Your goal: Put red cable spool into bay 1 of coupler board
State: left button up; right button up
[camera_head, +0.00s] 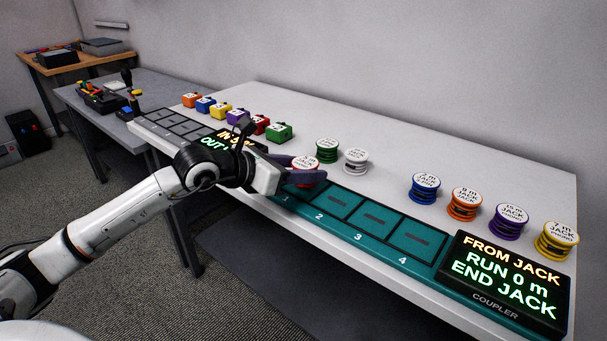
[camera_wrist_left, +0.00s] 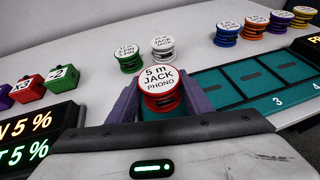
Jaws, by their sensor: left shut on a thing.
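The red cable spool (camera_wrist_left: 159,88) has a white top reading "5 m JACK PHONO". My left gripper (camera_wrist_left: 157,95) is shut on it, one purple finger on each side. In the head view the spool (camera_head: 306,165) is at the left gripper (camera_head: 303,178), over or close to bay 1 of the teal coupler board (camera_head: 428,262). The gripper and arm hide much of bay 1, and I cannot tell whether the spool touches the board. Bays 2, 3 and 4 are empty. My right gripper is not in view.
A green spool (camera_head: 327,151) and a white spool (camera_head: 355,161) stand just behind the board. Blue (camera_head: 425,188), orange (camera_head: 465,204), purple (camera_head: 508,223) and yellow (camera_head: 557,241) spools stand to the right. A lit display (camera_head: 510,275) fills the board's right end. Coloured blocks stand at the left.

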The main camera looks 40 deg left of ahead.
pick_arm(q)
jog(key=shift+f, duration=0.55)
jog(key=shift+f, duration=0.2)
jog(key=o, duration=1.1)
jog(key=shift+r, duration=0.1)
jog(key=shift+r, duration=0.15)
jog(key=shift+s+a, duration=0.1)
jog(key=shift+s, duration=0.3)
jog(key=v, duration=1.1)
jog(key=shift+s+r, duration=0.1)
